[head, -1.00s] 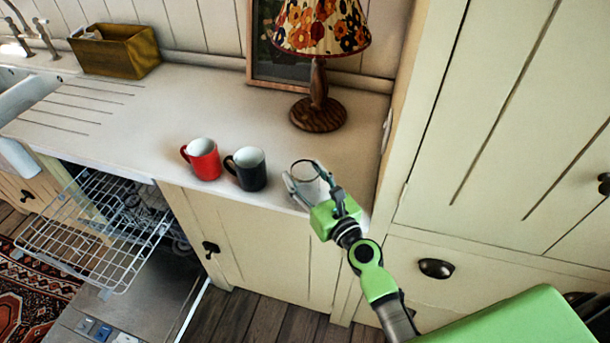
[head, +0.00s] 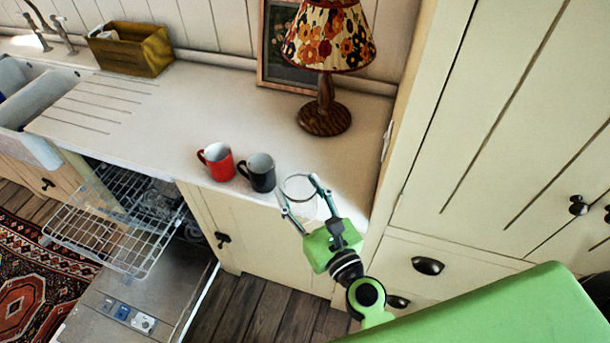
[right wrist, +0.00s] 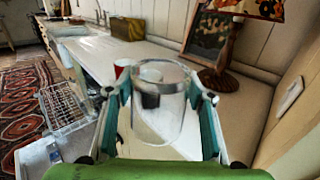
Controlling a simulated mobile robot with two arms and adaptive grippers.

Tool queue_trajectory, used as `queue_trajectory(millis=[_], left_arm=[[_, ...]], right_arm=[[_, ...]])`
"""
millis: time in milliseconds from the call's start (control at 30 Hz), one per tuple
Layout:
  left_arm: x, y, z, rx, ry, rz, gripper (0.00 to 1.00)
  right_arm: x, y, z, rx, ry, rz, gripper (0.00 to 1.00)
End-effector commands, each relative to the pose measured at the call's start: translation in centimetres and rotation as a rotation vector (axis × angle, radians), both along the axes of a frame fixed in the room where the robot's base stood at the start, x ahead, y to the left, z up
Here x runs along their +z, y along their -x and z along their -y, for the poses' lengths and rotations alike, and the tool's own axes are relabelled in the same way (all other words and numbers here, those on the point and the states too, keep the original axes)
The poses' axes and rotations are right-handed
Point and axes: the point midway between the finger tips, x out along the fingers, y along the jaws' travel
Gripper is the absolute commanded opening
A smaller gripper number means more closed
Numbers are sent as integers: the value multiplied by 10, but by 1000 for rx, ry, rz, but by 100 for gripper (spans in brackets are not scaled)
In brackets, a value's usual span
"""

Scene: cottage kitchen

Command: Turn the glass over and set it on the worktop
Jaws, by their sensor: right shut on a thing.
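My right gripper (head: 305,193) is shut on a clear glass (head: 299,207), with one finger on each side of its wall. The glass is at the front edge of the worktop (head: 165,130), right of the black mug. In the right wrist view the glass (right wrist: 158,115) stands roughly upright between the fingers (right wrist: 160,104), with a round edge at the top. I cannot tell surely whether that edge is its mouth or its base, nor whether the glass touches the worktop. My left gripper is not in view.
A red mug (head: 216,163) and a black mug (head: 261,174) stand close on the left. A lamp (head: 325,119) and a framed picture (head: 280,72) are behind. A tall cupboard (head: 480,130) bounds the right. An open dishwasher rack (head: 110,235) is below left.

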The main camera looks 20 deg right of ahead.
Motion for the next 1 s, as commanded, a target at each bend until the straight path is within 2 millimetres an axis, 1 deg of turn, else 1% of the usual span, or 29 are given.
queue_trajectory(millis=[167, 500, 867, 1000], left_arm=[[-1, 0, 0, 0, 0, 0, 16], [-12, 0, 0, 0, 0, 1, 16], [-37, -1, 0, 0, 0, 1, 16], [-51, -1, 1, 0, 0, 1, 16]], right_arm=[[7, 19, -8, 1, 1, 0, 16], [22, 68, -19, 1, -1, 0, 16], [37, 118, -31, 1, -1, 0, 16], [42, 138, -36, 2, 1, 0, 16]])
